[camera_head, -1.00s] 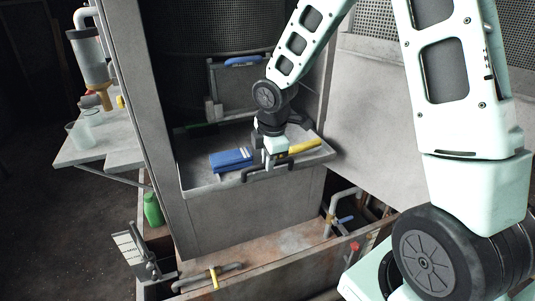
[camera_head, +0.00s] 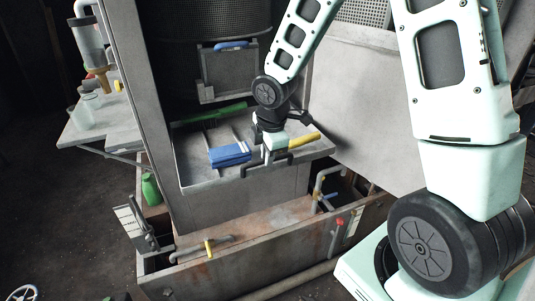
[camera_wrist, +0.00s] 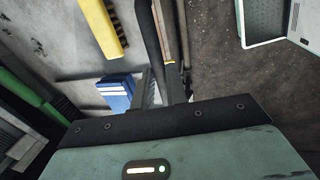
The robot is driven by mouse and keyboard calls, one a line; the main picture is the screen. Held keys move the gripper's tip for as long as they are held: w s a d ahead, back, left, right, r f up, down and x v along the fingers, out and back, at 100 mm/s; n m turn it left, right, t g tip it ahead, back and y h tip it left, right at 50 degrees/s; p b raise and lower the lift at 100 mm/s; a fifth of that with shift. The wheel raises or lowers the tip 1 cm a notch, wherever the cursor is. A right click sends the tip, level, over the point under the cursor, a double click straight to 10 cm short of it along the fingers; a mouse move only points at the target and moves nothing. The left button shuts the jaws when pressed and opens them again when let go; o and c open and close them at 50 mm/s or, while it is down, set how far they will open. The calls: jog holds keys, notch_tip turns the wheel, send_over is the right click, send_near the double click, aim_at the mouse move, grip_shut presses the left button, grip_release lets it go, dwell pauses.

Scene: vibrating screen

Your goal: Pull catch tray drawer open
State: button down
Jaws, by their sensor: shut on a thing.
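The catch tray drawer (camera_head: 205,183) is a shallow grey metal tray standing out from the front of the machine. Its dark bar handle (camera_head: 282,160) is on the front edge. My gripper (camera_head: 266,160) reaches down over that edge and is shut on the handle. In the wrist view my gripper's fingers (camera_wrist: 164,92) close at the tray's front rim, and my gripper's own body hides the lower part of the picture. The tray holds a blue block-like item (camera_head: 230,154), a yellow bar (camera_head: 303,142) and a green item (camera_head: 216,113) toward the back.
A grey hatch with a blue handle (camera_head: 231,45) is above the tray. A side shelf (camera_head: 100,132) with cups is at left. Below are a rusty trough (camera_head: 225,245), a green bottle (camera_head: 150,189) and pipes with a red-handled valve (camera_head: 338,222). Dark floor lies at front left.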

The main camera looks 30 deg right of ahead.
jog(key=c, duration=1.4)
grip_release()
jog(key=s+r+p, duration=0.3)
jog(key=r, duration=1.4)
jog(key=shift+s+a, duration=0.15)
jog(key=shift+a, duration=0.2)
